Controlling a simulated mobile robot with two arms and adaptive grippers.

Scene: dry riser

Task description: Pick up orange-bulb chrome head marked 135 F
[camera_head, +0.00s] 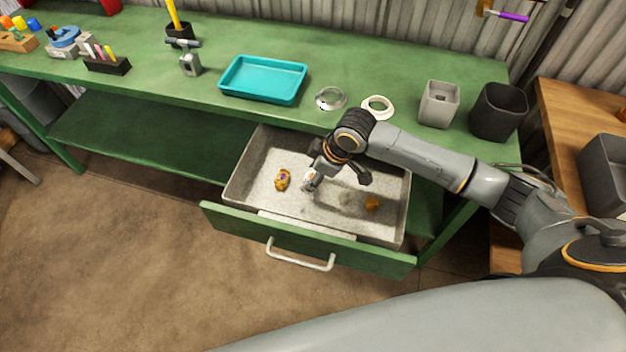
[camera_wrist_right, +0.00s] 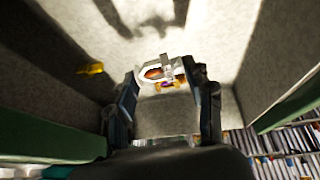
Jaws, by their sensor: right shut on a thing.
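My right gripper (camera_head: 314,178) reaches down into the open drawer (camera_head: 239,186). It is shut on a small chrome head (camera_head: 308,183), which is partly hidden by the fingers. In the right wrist view the chrome head (camera_wrist_right: 168,66) sits between the fingertips of my right gripper (camera_wrist_right: 163,76), with an orange-red bulb (camera_wrist_right: 153,73) in its frame. Its marking cannot be read. My left gripper is not in view.
A brass head with a purple bulb (camera_head: 282,180) and an orange-brass piece (camera_head: 371,204) lie in the drawer. On the green bench (camera_head: 215,50) stand a teal tray (camera_head: 262,80), two rings, a grey cup (camera_head: 439,104) and a black bin (camera_head: 498,111).

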